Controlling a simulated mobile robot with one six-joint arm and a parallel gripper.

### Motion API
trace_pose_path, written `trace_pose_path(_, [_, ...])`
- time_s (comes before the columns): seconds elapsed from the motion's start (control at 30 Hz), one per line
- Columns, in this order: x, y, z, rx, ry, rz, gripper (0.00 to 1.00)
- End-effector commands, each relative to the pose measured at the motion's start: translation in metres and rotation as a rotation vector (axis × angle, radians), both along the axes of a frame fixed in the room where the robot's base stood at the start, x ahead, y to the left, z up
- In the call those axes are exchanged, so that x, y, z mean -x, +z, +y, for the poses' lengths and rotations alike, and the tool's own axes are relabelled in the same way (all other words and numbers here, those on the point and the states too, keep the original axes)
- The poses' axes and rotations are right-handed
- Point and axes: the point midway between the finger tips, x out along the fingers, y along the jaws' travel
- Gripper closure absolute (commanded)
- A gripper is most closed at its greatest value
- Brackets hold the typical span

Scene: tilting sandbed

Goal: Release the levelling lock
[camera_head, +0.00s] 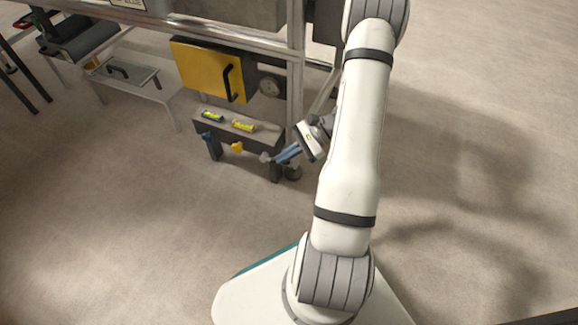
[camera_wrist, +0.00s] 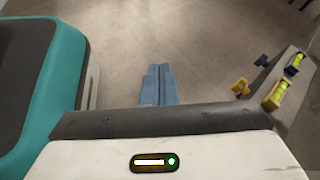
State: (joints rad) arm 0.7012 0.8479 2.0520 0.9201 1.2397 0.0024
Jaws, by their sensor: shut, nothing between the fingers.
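A dark grey levelling beam with legs (camera_head: 222,132) stands under the frame and carries two spirit-level vials, one in a blue holder (camera_head: 212,116) and one in a yellow holder (camera_head: 243,125). On its front are a blue knob (camera_head: 207,136), a yellow knob (camera_head: 237,147) and a grey knob (camera_head: 265,157). I cannot tell which is the levelling lock. My gripper (camera_head: 280,158) has its blue fingers together and empty, close to the grey knob; contact cannot be told. In the wrist view, the shut fingers (camera_wrist: 160,85) point over bare floor, with the yellow knob (camera_wrist: 241,87) to their right.
A yellow panel with a black handle (camera_head: 208,70) hangs above the beam, beside a round grey dial (camera_head: 270,86). A low metal stand (camera_head: 155,90) is at the left. A metal frame post (camera_head: 295,85) rises behind my gripper. The floor in front is clear.

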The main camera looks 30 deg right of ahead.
Motion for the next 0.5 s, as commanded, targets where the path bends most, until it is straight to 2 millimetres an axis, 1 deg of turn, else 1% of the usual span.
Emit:
trace_pose_path(0.03, [0.0, -0.02, -0.013, -0.057, -0.088, 0.029, 1.0])
trace_pose_path(0.17, [0.001, -0.065, -0.041, -0.191, -0.307, 0.075, 1.0])
trace_pose_path(0.2, [0.002, -0.08, -0.05, -0.23, -0.375, 0.088, 1.0])
trace_pose_path(0.27, [0.006, -0.101, -0.062, -0.288, -0.474, 0.104, 1.0])
trace_pose_path(0.3, [0.009, -0.116, -0.069, -0.324, -0.539, 0.113, 1.0])
trace_pose_path(0.4, [0.018, -0.148, -0.085, -0.402, -0.681, 0.131, 1.0])
trace_pose_path(0.5, [0.027, -0.173, -0.095, -0.461, -0.794, 0.141, 1.0])
